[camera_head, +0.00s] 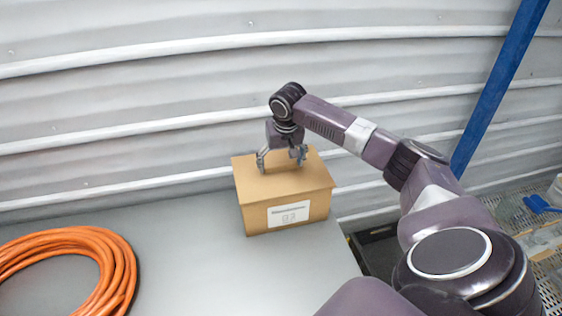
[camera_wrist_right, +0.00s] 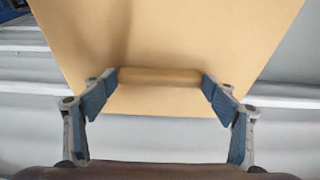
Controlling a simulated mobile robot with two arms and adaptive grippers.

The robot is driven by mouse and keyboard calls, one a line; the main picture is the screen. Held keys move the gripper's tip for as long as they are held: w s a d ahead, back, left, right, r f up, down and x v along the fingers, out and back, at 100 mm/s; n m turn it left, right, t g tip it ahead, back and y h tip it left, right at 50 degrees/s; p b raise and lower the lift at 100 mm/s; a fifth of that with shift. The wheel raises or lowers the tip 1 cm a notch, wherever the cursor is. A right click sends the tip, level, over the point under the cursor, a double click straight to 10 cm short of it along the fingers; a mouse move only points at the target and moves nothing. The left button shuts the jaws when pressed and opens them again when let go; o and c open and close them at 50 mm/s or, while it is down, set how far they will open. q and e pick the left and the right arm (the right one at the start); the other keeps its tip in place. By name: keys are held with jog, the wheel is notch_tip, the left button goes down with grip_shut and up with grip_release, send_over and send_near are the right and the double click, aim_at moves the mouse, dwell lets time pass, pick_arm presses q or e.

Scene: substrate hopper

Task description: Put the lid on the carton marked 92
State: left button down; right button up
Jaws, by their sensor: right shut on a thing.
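The brown cardboard carton (camera_head: 256,224) stands upright near the back of the grey table, with a white label (camera_head: 289,214) on its front; the printed number is too blurred to read surely. A flat brown lid (camera_head: 312,178) lies over its top, overhanging slightly, with no clear gap in the head view. My right gripper (camera_head: 282,166) comes down from above and is shut on the lid's handle. In the right wrist view, the gripper's pads (camera_wrist_right: 160,86) press both ends of the bar-like handle (camera_wrist_right: 160,76), and the lid (camera_wrist_right: 190,30) fills the upper middle. My left gripper is not in view.
A coil of orange hose (camera_head: 118,262) lies on the table (camera_head: 190,270) at the left. The table is clear between coil and carton. A corrugated metal wall (camera_head: 130,95) stands close behind. A blue post (camera_head: 497,90) and a mesh shelf with items (camera_head: 535,235) are at right.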

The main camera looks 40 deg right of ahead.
jog(key=o, duration=1.3)
jog(key=v, duration=1.2)
jog(key=shift+s, duration=0.1)
